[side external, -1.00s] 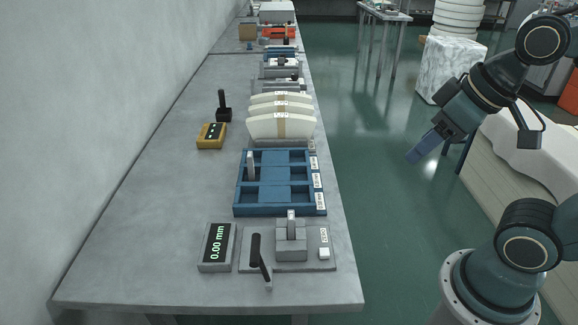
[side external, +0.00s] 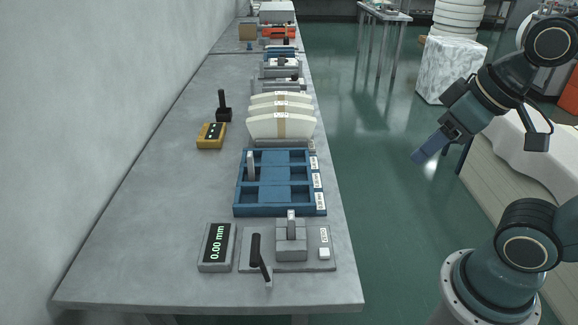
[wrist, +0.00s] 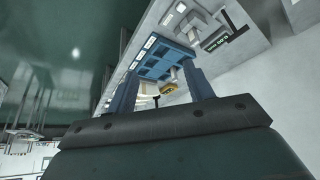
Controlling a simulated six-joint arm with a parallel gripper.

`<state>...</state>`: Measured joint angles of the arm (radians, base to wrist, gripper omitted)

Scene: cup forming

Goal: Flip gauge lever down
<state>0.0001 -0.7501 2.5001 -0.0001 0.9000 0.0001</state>
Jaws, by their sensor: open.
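The gauge stands at the near end of the bench in the side view. Its grey base plate (side external: 316,264) carries a grey block (side external: 291,240) with a pale upright piece, and a lever with a black handle (side external: 256,250). The handle points up and the lever's grey end hangs low at the plate's front edge. The gauge display (side external: 217,245) beside it reads 0.00 mm. My gripper (side external: 427,152) is open and empty, over the floor right of the bench, well apart from the lever. In the wrist view its two blue fingers (wrist: 161,78) are spread, with the display (wrist: 215,42) beyond.
A blue compartment tray (side external: 270,203) with a grey pin in it stands behind the gauge. Curved cream pieces (side external: 282,126), a yellow box (side external: 211,135) and a black upright tool (side external: 223,108) stand farther back. The bench's left side is bare.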

